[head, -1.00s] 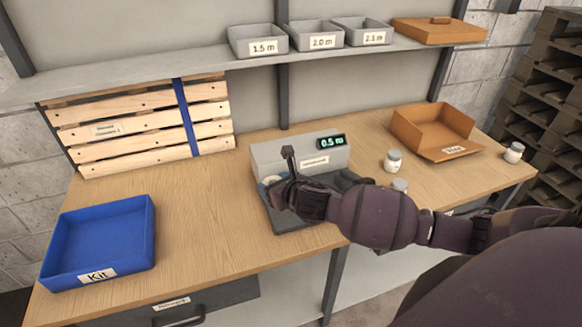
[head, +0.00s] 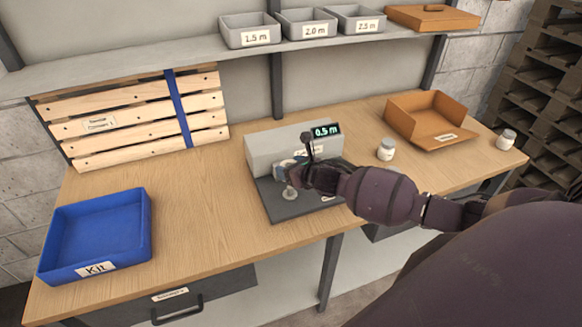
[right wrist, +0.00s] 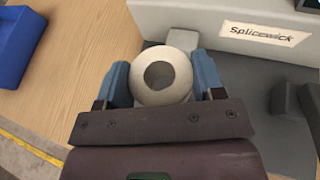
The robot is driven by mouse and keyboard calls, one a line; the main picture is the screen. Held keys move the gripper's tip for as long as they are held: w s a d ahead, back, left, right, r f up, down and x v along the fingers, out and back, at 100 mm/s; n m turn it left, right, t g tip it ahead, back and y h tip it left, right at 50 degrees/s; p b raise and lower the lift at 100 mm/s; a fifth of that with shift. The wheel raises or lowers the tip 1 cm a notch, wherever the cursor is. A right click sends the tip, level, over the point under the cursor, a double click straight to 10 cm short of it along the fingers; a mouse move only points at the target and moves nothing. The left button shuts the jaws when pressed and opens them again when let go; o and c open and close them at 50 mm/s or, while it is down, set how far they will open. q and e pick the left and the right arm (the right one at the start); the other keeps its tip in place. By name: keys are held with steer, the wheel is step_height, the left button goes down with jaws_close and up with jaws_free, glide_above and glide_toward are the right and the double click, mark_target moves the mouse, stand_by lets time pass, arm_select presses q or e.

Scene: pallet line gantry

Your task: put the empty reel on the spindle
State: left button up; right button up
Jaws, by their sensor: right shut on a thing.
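The empty reel (right wrist: 162,76) is a pale cream ring with an open hole, seen from above in the right wrist view. My right gripper (right wrist: 164,82) is shut on it, with a blue finger on each side. In the head view my right gripper (head: 292,170) is over the dark base plate of the grey splicing machine (head: 280,148), and the reel is mostly hidden there. The spindle (head: 290,193), a short pale post on a round foot, shows on the plate just below the gripper. It does not show in the right wrist view. My left gripper is out of view.
A blue kit tray (head: 95,235) stands at the left of the bench. White jars (head: 386,150) and an open orange box (head: 425,118) are at the right. Grey bins (head: 250,30) sit on the shelf above. Bare wood lies between the tray and machine.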

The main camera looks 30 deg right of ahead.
steer(key=shift+f+b, duration=0.45)
steer(key=shift+f, duration=0.25)
steer(key=shift+f+b, duration=1.1)
steer(key=shift+f, duration=0.1)
steer(key=shift+f+b, duration=0.6)
steer(key=shift+f, duration=0.25)
steer(key=shift+f+b, duration=0.55)
steer(key=shift+f, duration=0.75)
steer(key=o, duration=1)
